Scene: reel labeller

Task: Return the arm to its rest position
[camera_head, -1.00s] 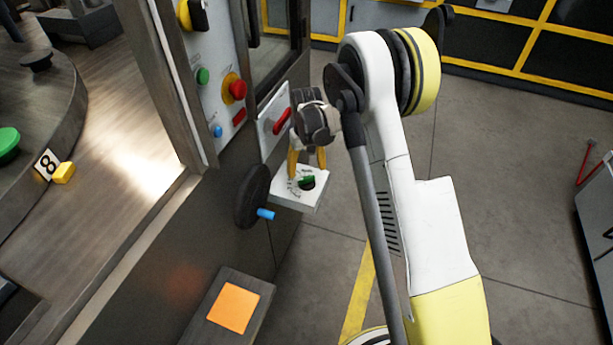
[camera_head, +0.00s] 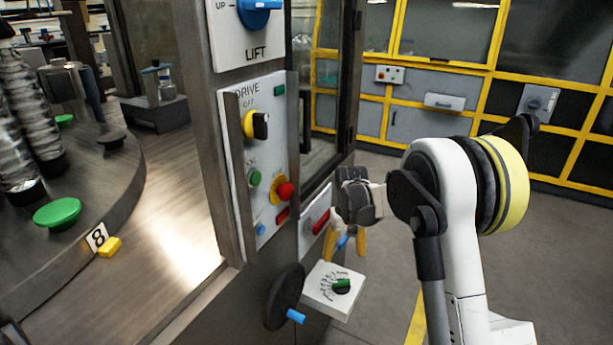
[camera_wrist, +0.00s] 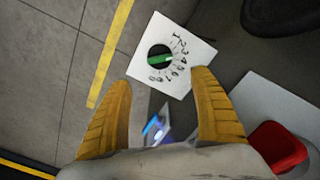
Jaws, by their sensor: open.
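My gripper (camera_head: 345,243) has yellow fingers and stands above the white dial plate (camera_head: 322,303) on the side of the machine. The plate carries a round black knob with a green pointer (camera_head: 342,286). In the wrist view my gripper (camera_wrist: 160,112) is open, its fingers wide apart, with nothing held between them. The numbered dial plate (camera_wrist: 190,50) lies beyond the fingertips, apart from them. The white and yellow arm (camera_head: 455,190) is bent, with its elbow raised at the right.
A panel beside my gripper carries a red handle (camera_head: 321,222). Left of it are a red button (camera_head: 285,191) and a black selector (camera_head: 260,125). A black handwheel (camera_head: 283,297) with a blue grip juts out below. Open floor (camera_head: 385,200) lies behind the arm.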

